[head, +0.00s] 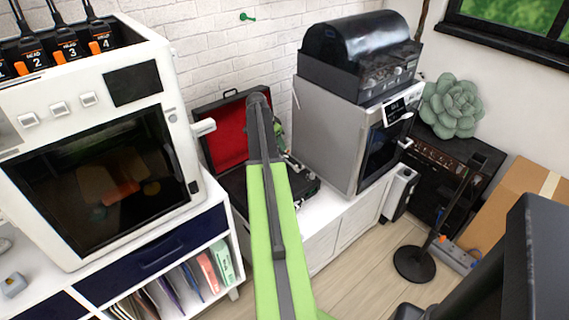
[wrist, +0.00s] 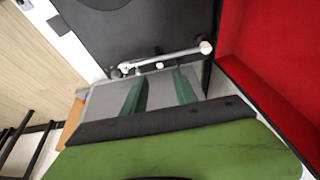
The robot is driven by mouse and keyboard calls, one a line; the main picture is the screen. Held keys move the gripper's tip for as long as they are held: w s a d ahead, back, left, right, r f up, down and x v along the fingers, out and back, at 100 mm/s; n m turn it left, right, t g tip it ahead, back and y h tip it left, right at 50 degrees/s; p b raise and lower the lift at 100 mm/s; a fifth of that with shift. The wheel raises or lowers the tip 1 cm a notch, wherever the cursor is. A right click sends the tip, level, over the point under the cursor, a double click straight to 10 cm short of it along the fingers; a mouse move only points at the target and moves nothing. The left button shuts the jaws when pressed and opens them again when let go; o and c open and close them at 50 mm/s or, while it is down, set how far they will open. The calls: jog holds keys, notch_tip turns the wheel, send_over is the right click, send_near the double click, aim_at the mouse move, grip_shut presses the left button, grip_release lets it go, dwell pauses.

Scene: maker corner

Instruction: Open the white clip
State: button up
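I see nothing that I can surely call the white clip. In the wrist view a thin white bar (wrist: 165,60) with rounded ends lies across a dark panel, beyond my fingers; I cannot tell whether it is the clip or a handle. My gripper (wrist: 160,90) shows there as two dark green fingers with a gap between them, open, with nothing seen held. The bar appears apart from the fingertips. In the head view my green arm reaches toward the open red-lined case, and the arm hides most of the gripper.
The open case (head: 222,135) stands between a white oven-like machine (head: 150,40) at left and a grey machine (head: 325,130) at right. Its red lining (wrist: 280,70) fills the wrist view's right side. A black stand (head: 415,262) is on the floor at right.

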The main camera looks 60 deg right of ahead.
aim_at(286, 156)
jog(key=b+x, duration=0.5)
jog(key=x, duration=0.3)
jog(key=shift+b, duration=0.4)
jog(key=shift+r, duration=0.1)
grip_shut()
